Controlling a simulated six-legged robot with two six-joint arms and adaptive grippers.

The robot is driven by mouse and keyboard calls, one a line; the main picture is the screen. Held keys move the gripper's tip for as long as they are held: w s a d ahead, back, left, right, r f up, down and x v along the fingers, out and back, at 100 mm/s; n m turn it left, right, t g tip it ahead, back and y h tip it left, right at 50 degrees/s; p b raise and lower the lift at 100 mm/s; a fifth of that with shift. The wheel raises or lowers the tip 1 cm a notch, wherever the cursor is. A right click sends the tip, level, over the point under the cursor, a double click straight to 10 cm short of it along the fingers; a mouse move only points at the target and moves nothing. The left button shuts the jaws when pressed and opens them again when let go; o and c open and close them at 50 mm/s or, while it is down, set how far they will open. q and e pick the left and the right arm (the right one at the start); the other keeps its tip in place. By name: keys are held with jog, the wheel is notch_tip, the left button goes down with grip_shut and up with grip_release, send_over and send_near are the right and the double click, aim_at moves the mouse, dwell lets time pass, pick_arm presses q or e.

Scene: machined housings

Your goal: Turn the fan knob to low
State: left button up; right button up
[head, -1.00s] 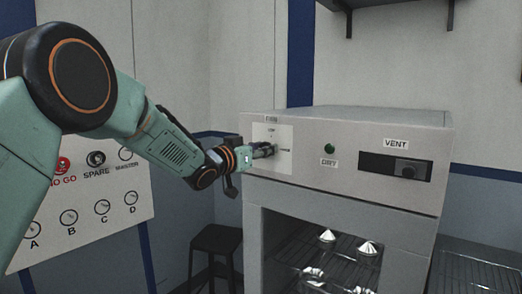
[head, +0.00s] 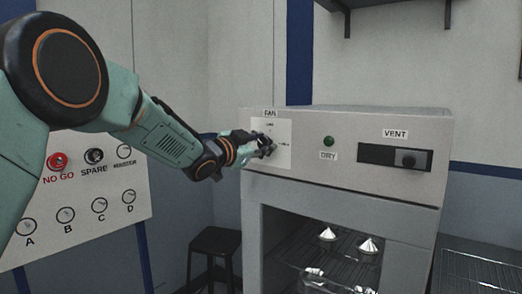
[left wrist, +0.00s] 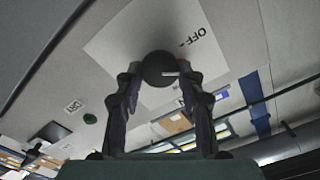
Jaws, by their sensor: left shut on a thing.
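The fan knob (left wrist: 159,69) is a dark round knob with a pale pointer line. It sits on a white plate (head: 284,158) under the label FAN, at the left of the grey oven's front. My left gripper (head: 266,146) reaches it from the left, and its fingers cover most of the knob in the head view. In the left wrist view my left gripper (left wrist: 160,75) has one finger on each side of the knob, shut on it. The pointer line points to the right in that view, and the word OFF stands above and right of the knob. My right gripper is not in view.
The oven (head: 345,196) has a green DRY lamp (head: 328,141) and a VENT slider (head: 409,159) right of the knob. Shiny cone-topped parts (head: 368,246) stand inside it. A panel (head: 120,195) with buttons and dials is at left. A black stool (head: 215,241) stands below my arm.

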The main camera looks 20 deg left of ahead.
pick_arm(q)
jog(key=m+b, duration=0.1)
jog(key=m, duration=0.1)
jog(key=m+b, duration=0.4)
jog(key=m, duration=0.1)
jog(key=shift+f, duration=0.35)
jog(key=m+b, duration=0.1)
jog(key=m, duration=0.2)
jog(key=shift+b, duration=0.4)
jog(key=shift+r+m+b, duration=0.1)
jog(key=shift+m+b, duration=0.2)
jog(key=shift+m, duration=0.2)
jog(key=shift+r, duration=0.1)
jog(key=o, duration=1.1)
jog(key=shift+w, duration=0.1)
jog(key=shift+o, duration=0.2)
